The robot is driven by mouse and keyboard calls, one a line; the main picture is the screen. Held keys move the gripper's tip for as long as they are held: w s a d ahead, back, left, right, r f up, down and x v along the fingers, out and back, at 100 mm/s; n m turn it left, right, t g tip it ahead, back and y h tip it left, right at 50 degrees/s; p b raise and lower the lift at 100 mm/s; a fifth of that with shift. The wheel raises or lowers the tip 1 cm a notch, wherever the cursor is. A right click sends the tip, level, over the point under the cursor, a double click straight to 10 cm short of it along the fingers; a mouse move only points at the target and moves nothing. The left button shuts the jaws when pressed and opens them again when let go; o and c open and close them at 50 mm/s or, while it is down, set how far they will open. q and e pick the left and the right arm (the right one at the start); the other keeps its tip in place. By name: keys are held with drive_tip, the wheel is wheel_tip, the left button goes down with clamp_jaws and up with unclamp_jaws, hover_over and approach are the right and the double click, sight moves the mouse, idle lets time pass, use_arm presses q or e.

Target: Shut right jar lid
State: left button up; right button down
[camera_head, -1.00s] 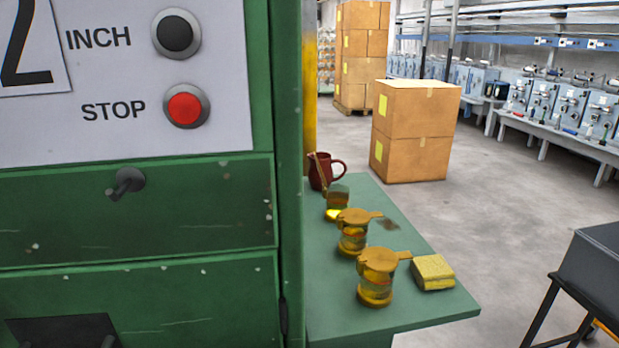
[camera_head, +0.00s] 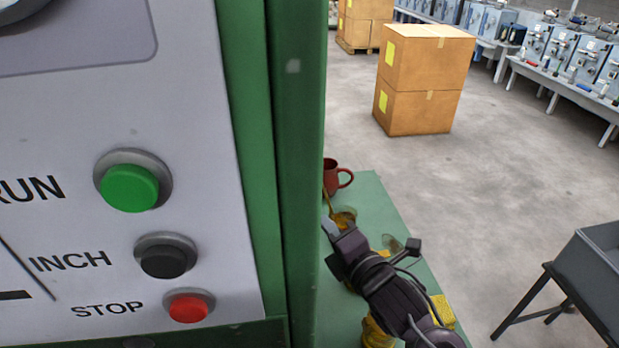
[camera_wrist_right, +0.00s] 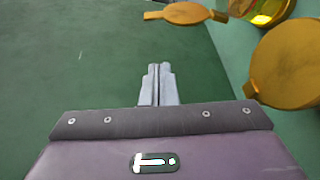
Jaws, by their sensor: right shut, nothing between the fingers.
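My right gripper (camera_head: 328,228) reaches over the green table, its fingers closed and empty; its fingers also show in the wrist view (camera_wrist_right: 158,85). A small jar (camera_head: 345,215) with amber contents stands just beyond the fingertips. In the wrist view that jar (camera_wrist_right: 262,12) is open, with its brass lid (camera_wrist_right: 185,13) swung out to the left, apart from my fingers. A second jar's brass lid (camera_wrist_right: 292,65) lies shut at the right of the wrist view. In the head view, my arm hides most of the nearer jars; part of one (camera_head: 375,335) shows below it.
A dark red mug (camera_head: 336,177) stands at the table's far end. A yellow sponge-like block (camera_head: 443,312) lies right of my arm. The green machine's edge (camera_head: 297,150) and control panel (camera_head: 200,120) border the table on the left. The green table (camera_head: 385,205) is narrow.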

drive_tip(key=w+a+p, duration=0.1)
drive_tip(key=w+p, duration=0.6)
drive_tip(key=w, duration=0.1)
drive_tip(key=shift+a+r, duration=0.25)
drive_tip(key=shift+w, duration=0.15)
idle(0.3)
